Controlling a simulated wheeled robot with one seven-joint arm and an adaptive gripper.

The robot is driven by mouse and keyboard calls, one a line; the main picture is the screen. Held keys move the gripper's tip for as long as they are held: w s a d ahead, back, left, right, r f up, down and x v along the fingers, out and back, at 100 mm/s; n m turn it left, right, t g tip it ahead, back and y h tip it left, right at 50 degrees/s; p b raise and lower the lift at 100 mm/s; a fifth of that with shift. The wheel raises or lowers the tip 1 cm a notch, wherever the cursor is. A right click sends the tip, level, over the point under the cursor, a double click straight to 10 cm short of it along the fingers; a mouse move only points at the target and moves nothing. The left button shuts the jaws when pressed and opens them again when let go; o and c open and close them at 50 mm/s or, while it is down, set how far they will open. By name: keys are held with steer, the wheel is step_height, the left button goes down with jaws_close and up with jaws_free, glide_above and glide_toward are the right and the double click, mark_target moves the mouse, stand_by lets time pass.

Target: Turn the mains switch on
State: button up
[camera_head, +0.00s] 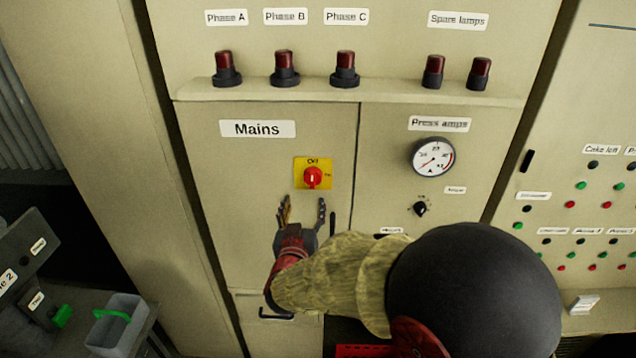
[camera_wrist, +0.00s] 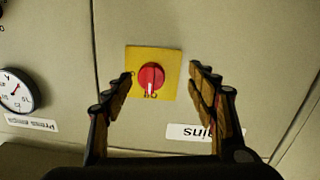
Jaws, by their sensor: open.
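The mains switch (camera_head: 313,177) is a red rotary knob on a yellow plate, on the cabinet door under the "Mains" label (camera_head: 258,129). "Off" is printed at the plate's top and a smaller mark at its right. The knob's white mark points up toward "Off". My gripper (camera_head: 303,212) is open and empty just below the plate. In the wrist view the knob (camera_wrist: 152,76) shows upside down between the spread fingers (camera_wrist: 160,80), with no visible contact. The gap in depth is hard to tell.
A press amps meter (camera_head: 433,157) and a small black selector (camera_head: 420,209) are on the door to the right. Several red lamps (camera_head: 285,69) stand on a ledge above. A panel of buttons (camera_head: 590,190) is far right. A grey bin (camera_head: 117,325) is lower left.

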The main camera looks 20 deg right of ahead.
mark_target(311, 183)
steer(key=shift+h, duration=0.6)
steer(key=w+d, duration=0.1)
steer(key=w, duration=0.1)
steer(key=w+d+r+p, duration=0.1)
steer(key=w, duration=0.1)
steer(key=w+d+r, duration=0.1)
steer(key=w+d, duration=0.1)
steer(key=w, duration=0.1)
steer(key=shift+c, duration=0.4)
jaws_close()
